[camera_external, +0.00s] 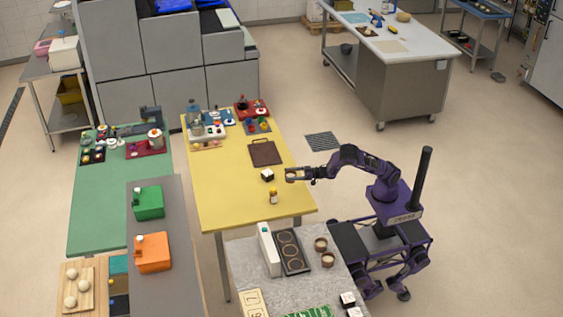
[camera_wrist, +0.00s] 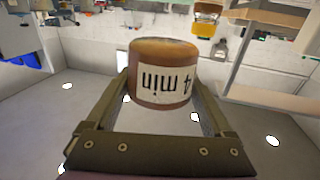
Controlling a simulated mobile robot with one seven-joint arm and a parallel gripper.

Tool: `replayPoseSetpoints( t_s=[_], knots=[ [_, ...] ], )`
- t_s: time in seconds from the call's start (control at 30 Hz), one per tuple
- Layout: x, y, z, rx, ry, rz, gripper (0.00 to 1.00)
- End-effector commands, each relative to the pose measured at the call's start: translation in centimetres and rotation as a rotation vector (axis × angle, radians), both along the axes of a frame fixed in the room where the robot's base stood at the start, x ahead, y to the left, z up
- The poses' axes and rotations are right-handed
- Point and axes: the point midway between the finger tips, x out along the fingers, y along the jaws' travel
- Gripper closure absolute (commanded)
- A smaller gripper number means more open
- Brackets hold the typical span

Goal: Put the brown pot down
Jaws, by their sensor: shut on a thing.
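In the external view the pot is small and brown at the gripper's tip, near the right edge of the yellow table (camera_external: 226,190). I cannot tell its exact height above the table. The pot's underside and far side are hidden.
A black-and-white cube (camera_external: 268,175) and a small yellow bottle (camera_external: 273,196) stand left of my gripper. A dark brown board (camera_external: 265,152) lies behind. Two brown pots (camera_external: 320,244) (camera_external: 328,260) stand on the grey counter (camera_external: 243,270). The yellow table's left front is clear.

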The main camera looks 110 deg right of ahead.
Motion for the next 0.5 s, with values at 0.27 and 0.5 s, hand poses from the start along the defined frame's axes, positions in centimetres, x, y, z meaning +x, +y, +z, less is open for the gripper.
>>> replayPoseSetpoints(
  t_s=[0.27,0.5],
  knots=[
    [-0.7,-1.9,-1.6,0.000,0.004,-0.017,0.82],
    [-0.7,-1.9,-5.0,-0.001,0.002,-0.017,0.82]
  ],
)
